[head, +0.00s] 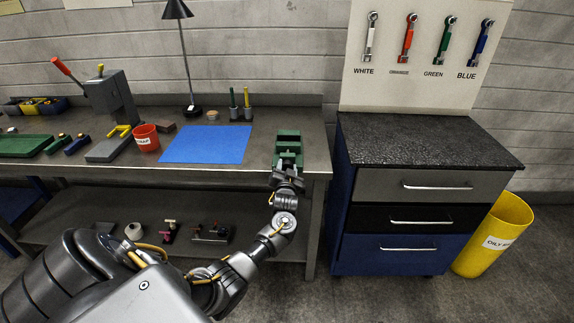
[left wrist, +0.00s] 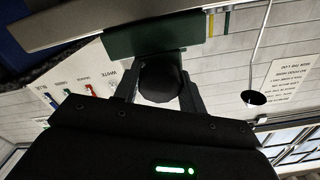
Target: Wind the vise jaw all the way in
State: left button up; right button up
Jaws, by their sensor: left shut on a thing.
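The green vise (head: 288,146) stands at the right front corner of the grey workbench. My left gripper (head: 285,178) is at its front, just off the bench edge. In the left wrist view, which is upside down, the two fingers (left wrist: 160,92) close on either side of a dark round knob or handle hub (left wrist: 160,75), with the green vise body (left wrist: 150,36) right behind it. The gripper is shut on this vise handle. The jaw gap and most of the handle are hidden by the wrist. My right gripper is not in view.
The bench (head: 262,176) carries a blue mat (head: 207,144), a red cup (head: 146,137), a press (head: 110,100) and a lamp (head: 177,10) left of the vise. A drawer cabinet (head: 420,190) and a yellow bin (head: 495,235) stand to the right.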

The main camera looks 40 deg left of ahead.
pick_arm(q)
jog(key=m+p, duration=0.2)
jog(key=m, duration=0.2)
jog(key=shift+r+m, duration=0.1)
jog(key=shift+m, duration=0.3)
dwell(0.4)
jog(key=o, duration=1)
jog(key=shift+w, duration=0.1)
jog(key=shift+d, duration=0.1)
jog(key=b+v, duration=0.1)
jog(key=v, duration=0.9)
jog(key=shift+s+d, duration=0.2)
jog(key=shift+s, duration=0.15)
